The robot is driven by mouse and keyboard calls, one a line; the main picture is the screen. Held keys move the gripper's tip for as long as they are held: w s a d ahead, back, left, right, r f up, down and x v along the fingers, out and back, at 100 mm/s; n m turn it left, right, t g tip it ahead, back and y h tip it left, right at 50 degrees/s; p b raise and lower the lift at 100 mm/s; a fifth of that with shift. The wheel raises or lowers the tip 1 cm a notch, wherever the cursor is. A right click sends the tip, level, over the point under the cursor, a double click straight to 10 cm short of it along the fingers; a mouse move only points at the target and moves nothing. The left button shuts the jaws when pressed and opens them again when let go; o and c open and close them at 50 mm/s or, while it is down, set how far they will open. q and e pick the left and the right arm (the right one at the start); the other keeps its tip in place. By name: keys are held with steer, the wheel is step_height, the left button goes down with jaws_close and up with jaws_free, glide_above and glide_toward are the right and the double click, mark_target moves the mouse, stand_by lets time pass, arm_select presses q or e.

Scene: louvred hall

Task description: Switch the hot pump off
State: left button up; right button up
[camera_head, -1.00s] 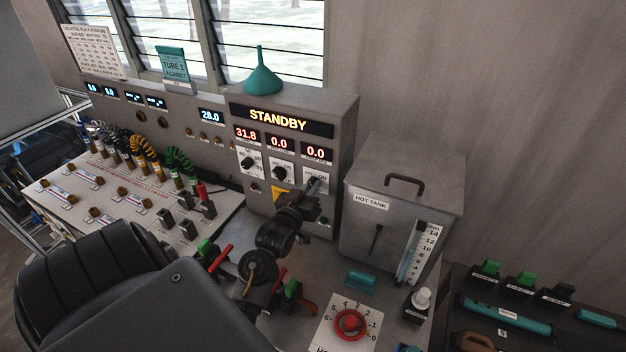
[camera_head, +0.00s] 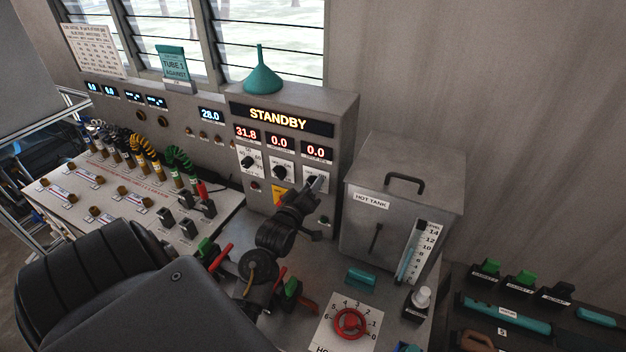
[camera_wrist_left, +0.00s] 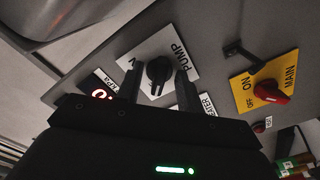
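The pump switch is a black knob (camera_wrist_left: 158,70) on a white plate marked PUMP (camera_wrist_left: 182,50) in the left wrist view. The knob's pointer runs roughly along the line between my fingers; its exact setting is hard to read. My left gripper (camera_wrist_left: 158,90) is open, with one finger on each side of the knob and a small gap showing. In the head view my left gripper (camera_head: 315,184) reaches the rightmost white plate on the grey control box (camera_head: 345,130) and hides its knob. The box's display (camera_head: 278,118) reads STANDBY. My right gripper is not in view.
A red main switch (camera_wrist_left: 270,91) on a yellow plate sits close by. The hot tank (camera_head: 410,175) stands right of the box. A red dial (camera_head: 350,323) and a teal block (camera_head: 360,278) lie in front. A teal funnel (camera_head: 263,78) stands on top of the box.

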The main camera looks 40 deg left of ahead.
arm_select(q)
steer(key=v, duration=0.7)
stand_by(0.5)
